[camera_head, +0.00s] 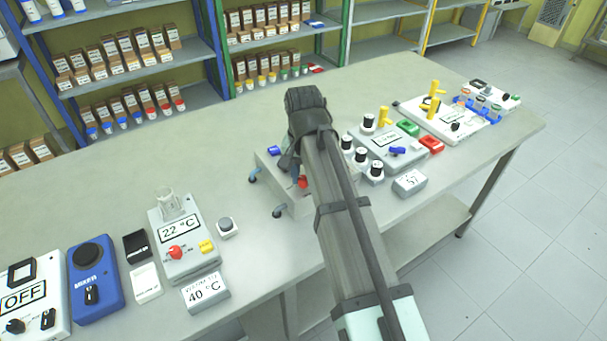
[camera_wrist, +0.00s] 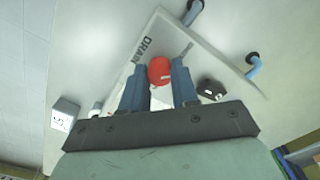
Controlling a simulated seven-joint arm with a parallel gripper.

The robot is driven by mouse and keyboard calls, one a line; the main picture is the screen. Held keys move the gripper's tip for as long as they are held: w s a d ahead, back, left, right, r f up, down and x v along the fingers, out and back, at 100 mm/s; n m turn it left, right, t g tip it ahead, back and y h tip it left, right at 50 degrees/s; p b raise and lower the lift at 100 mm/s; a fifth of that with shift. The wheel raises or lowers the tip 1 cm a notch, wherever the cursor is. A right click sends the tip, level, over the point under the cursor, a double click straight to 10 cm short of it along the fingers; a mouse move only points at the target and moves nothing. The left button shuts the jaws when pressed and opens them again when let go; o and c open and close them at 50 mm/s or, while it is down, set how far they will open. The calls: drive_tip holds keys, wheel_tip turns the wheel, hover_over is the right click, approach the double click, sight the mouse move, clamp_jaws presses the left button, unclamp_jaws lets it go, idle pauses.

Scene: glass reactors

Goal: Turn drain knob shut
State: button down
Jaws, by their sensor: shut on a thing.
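The red drain knob (camera_wrist: 159,70) sits on a grey-white panel (camera_wrist: 152,30) marked DRAIN in the wrist view. My gripper (camera_wrist: 158,78) is shut on the knob, with one blue-grey finger on each side of it. In the head view a small part of the red knob (camera_head: 303,182) shows beside my arm. My arm covers most of the drain unit (camera_head: 297,207) there, and my fingertips are hidden.

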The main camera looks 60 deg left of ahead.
sight(304, 178)
idle(0.5)
drive_tip(key=c, duration=0.8)
unclamp_jaws()
drive_tip(key=shift+c, duration=0.2)
drive_tip(key=shift+r, duration=0.1)
wheel_tip(304, 178, up, 14)
drive_tip(key=shift+f, duration=0.2)
